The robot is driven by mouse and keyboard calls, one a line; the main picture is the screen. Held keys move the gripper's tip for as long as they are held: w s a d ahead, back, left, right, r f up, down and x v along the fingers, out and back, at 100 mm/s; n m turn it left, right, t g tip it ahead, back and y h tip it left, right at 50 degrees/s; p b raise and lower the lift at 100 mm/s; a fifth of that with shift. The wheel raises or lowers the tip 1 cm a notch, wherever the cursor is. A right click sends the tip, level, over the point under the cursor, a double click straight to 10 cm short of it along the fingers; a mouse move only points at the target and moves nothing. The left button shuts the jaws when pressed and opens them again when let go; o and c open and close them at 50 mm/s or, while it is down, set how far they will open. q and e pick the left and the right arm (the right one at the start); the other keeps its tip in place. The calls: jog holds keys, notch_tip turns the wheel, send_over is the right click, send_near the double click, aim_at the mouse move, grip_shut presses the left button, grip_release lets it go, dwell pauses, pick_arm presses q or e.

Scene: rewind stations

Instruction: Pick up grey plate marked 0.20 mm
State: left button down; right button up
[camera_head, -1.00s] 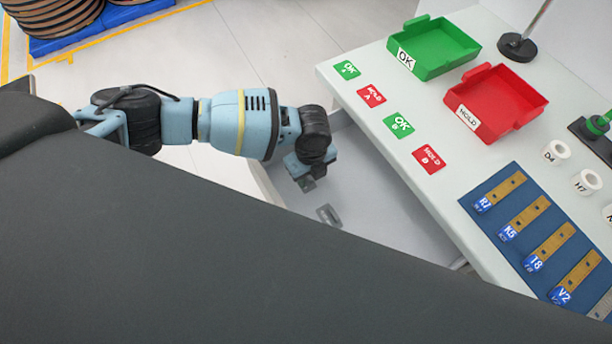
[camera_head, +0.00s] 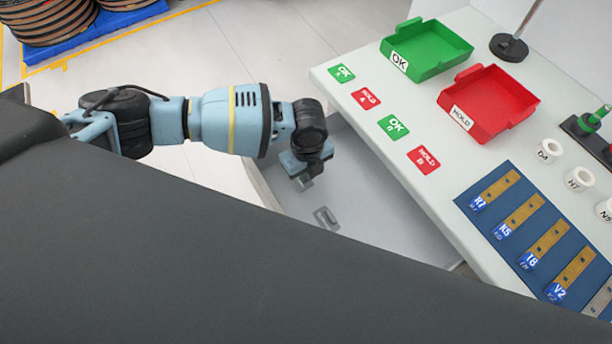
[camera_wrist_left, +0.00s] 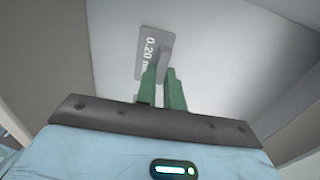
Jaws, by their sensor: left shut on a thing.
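The grey plate marked 0.20 mm (camera_wrist_left: 143,48) shows in the left wrist view, its label turned sideways, just beyond my green fingertips. My left gripper (camera_wrist_left: 162,82) is shut on it; the fingers hide part of its near end. My right gripper is not in view.
A white table (camera_head: 420,190) stands beside the drawer at the right. On it are a green OK tray (camera_head: 430,62), a red HOLD tray (camera_head: 500,112), flat cards, white rings and a blue mat (camera_head: 512,240) with tagged strips. My dark body hides the lower left.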

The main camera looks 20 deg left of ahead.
pick_arm(q)
notch_tip(320, 180, up, 6)
jog(key=shift+r+p, duration=0.15)
jog(key=shift+p, duration=0.15)
jog(key=shift+r, duration=0.55)
